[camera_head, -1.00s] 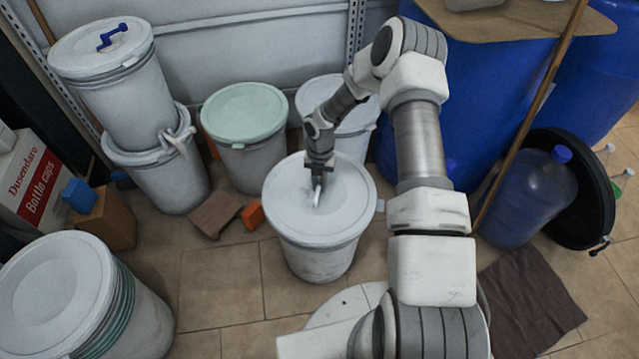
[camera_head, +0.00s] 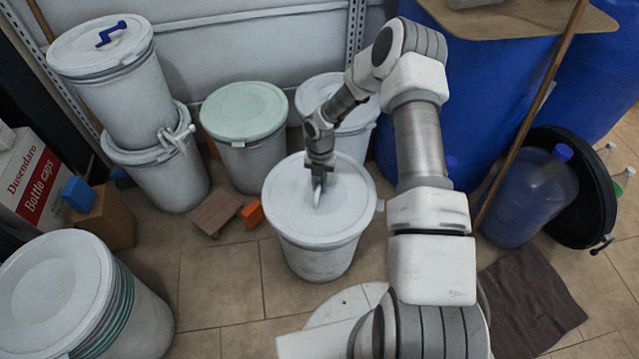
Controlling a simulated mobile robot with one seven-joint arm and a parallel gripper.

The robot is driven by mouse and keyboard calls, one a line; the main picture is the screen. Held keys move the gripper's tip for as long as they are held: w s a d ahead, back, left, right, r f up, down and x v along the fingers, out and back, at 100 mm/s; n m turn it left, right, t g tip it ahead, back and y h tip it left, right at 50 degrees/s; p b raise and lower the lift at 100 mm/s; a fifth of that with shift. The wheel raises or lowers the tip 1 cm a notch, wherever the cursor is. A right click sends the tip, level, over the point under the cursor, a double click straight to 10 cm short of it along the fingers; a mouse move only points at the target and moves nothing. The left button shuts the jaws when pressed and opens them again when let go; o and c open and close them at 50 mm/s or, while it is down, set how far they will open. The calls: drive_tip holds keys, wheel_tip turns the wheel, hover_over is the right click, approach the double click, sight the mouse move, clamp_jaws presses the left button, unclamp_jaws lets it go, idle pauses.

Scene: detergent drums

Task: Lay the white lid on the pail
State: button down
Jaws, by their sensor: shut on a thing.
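The white lid (camera_head: 340,208) lies over the mouth of the pail (camera_head: 322,262) in the middle of the floor. It looks about level and centred, and its rim appears to meet the pail's top; a small gap cannot be ruled out from this angle.
A pail with a pale green lid (camera_head: 243,110) and another white-lidded pail (camera_head: 350,130) stand behind. Stacked pails (camera_head: 150,120) stand at the left. An orange block (camera_head: 252,214) and a brown block (camera_head: 215,212) lie left of the pail.

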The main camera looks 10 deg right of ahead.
drive_tip(key=shift+c, duration=1.4)
unclamp_jaws()
drive_tip(key=shift+r, duration=0.15)
drive_tip(key=shift+r+p, duration=2.55)
drive_tip(key=shift+r, duration=0.85)
